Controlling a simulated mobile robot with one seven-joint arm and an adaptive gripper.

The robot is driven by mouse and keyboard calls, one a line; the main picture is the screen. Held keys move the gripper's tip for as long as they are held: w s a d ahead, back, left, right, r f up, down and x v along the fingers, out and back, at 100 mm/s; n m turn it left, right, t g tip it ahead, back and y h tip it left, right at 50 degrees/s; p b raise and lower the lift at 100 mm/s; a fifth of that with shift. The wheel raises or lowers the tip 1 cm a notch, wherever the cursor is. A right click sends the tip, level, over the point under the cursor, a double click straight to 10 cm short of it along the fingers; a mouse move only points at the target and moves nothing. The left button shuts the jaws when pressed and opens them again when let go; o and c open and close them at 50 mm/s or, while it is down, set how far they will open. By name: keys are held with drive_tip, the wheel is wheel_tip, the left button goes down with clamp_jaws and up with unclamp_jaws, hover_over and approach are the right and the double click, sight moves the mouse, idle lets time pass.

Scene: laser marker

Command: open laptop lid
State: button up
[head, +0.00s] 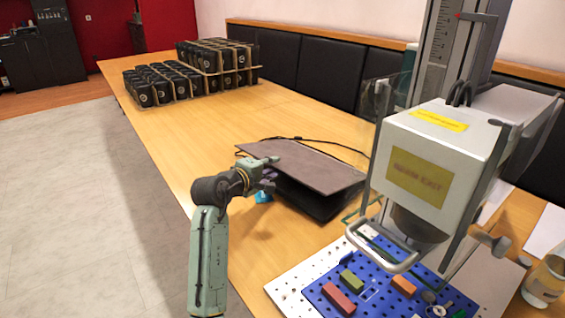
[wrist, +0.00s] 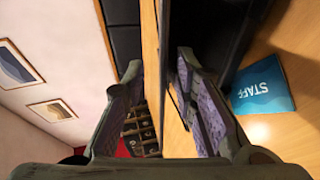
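The laptop's grey-brown lid (head: 310,167) lies over its black body (head: 318,202) on the wooden table. The lid looks partly raised, with a dark gap below it. My gripper (head: 268,173) is at the lid's left edge in the head view. In the wrist view my gripper (wrist: 160,75) has its two fingers apart. The dark laptop (wrist: 205,30) shows nearly edge-on between and behind the fingers. Whether either finger touches the lid cannot be told.
A blue STAFF card (wrist: 263,86) lies on the table beside the laptop. The laser marker (head: 425,165) stands close to the laptop's right, above a blue perforated plate (head: 375,270) with coloured blocks. Several black cups (head: 165,84) stand in racks far back. Table between is mostly clear.

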sight(280, 163)
drive_tip(key=x, duration=0.5)
drive_tip(key=shift+d+p, duration=0.1)
drive_tip(key=shift+p, duration=0.25)
drive_tip(key=shift+c, duration=0.6)
clamp_jaws()
drive_tip(key=shift+w+r, duration=0.1)
drive_tip(key=shift+r, duration=0.05)
